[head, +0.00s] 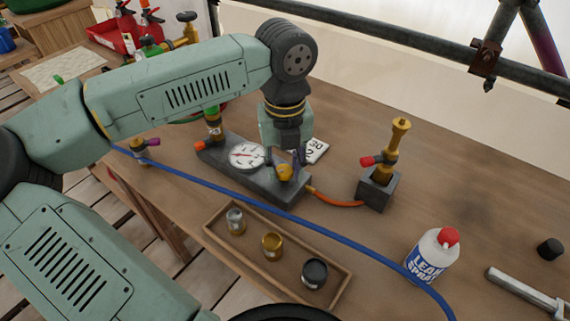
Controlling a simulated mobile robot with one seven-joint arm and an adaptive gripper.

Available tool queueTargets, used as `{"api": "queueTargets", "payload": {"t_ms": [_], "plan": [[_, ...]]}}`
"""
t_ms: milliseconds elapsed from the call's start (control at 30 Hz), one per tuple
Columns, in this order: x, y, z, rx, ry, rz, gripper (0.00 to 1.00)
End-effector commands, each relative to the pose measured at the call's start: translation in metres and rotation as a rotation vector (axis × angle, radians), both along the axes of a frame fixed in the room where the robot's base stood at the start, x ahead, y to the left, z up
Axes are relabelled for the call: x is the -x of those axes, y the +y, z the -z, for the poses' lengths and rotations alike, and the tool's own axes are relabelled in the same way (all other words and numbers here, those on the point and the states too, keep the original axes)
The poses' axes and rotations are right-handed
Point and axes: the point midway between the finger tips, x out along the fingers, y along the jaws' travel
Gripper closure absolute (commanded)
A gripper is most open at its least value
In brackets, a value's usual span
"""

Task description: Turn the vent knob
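A dark grey manifold block (222,155) lies on the wooden bench, with a white round pressure gauge (246,155) at its middle. A yellow knob (284,173) sits at the block's right end; it looks like the vent knob. My gripper (285,168) points down directly over this knob, with its dark fingers at the knob's sides. The fingers partly hide the knob. I cannot tell whether they touch it or are closed on it.
A blue hose (215,187) crosses in front of the block. An orange hose leads right to a brass valve (393,143) on a grey base. A wooden tray (222,243) with small jars is in front. A leak spray bottle (432,257) stands at right.

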Motion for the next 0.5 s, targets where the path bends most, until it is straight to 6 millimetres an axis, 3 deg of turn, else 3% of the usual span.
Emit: {"api": "queueTargets", "payload": {"t_ms": [400, 500], "plan": [[-0.0001, 0.0001, -0.0002, 0.0, 0.0, 0.0, 0.99], [-0.0001, 0.0001, 0.0, 0.0, 0.0, 0.002, 0.99]]}}
